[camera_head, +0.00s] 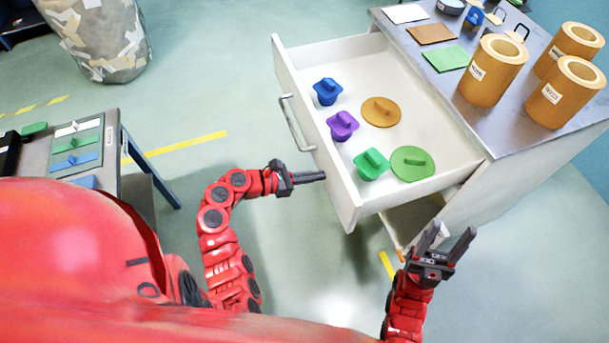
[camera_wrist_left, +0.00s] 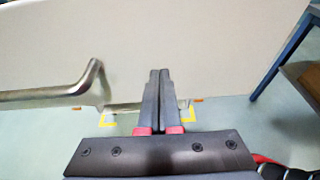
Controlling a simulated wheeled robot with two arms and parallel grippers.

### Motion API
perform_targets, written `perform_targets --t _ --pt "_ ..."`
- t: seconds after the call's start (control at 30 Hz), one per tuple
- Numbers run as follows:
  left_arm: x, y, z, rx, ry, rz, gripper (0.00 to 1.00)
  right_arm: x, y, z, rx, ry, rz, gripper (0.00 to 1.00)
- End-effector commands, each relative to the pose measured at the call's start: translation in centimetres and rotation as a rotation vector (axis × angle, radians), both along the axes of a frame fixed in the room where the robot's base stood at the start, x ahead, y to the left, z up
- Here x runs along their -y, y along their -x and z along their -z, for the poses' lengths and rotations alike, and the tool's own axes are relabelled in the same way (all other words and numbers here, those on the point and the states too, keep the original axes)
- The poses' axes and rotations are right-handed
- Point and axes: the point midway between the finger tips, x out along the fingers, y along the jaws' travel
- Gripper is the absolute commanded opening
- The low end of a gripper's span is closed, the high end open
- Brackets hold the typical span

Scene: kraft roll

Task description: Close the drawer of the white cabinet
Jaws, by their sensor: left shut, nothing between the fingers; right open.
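The white cabinet (camera_head: 520,165) stands at the right with its drawer (camera_head: 345,80) pulled well out. The drawer front faces left and carries a metal bar handle (camera_head: 297,122), which also shows at the left of the left wrist view (camera_wrist_left: 50,94). My left gripper (camera_head: 322,176) is shut and empty, its fingertips pointing at the drawer front near its lower end, beside the handle. I cannot tell whether the tips touch the panel. In the left wrist view the shut fingers (camera_wrist_left: 160,85) point at the white panel. My right gripper (camera_head: 452,238) is open and empty, below the cabinet's near side.
The drawer holds a blue piece (camera_head: 327,91), a purple piece (camera_head: 342,125), a green piece (camera_head: 371,163) and two flat knobbed discs. Several cardboard rolls (camera_head: 493,70) stand on the cabinet top. A side table (camera_head: 75,150) is at the left, a bin (camera_head: 98,38) behind it.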

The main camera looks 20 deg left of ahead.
Motion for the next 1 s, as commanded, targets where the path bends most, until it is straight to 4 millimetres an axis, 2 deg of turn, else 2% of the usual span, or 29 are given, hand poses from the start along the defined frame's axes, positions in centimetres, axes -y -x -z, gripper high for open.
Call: perform_targets --t 0.37,0.57,0.77,1.0 --pt "0.1 -0.1 0.0 0.0 0.0 0.001 0.0 0.0 0.0 0.0 0.0 0.0 0.0 0.55" --pt "1.1 -0.7 -0.2 -0.001 0.003 0.003 0.0 0.0 0.0 -0.6 0.0 0.0 0.0 0.55" --pt "4.0 -2.6 -0.4 -0.002 0.004 0.007 0.0 0.0 0.0 -1.9 0.0 0.0 0.0 0.55" --pt "9.2 -6.3 -0.4 -0.002 0.005 0.01 0.0 0.0 0.0 -3.3 0.0 0.0 0.0 0.55"
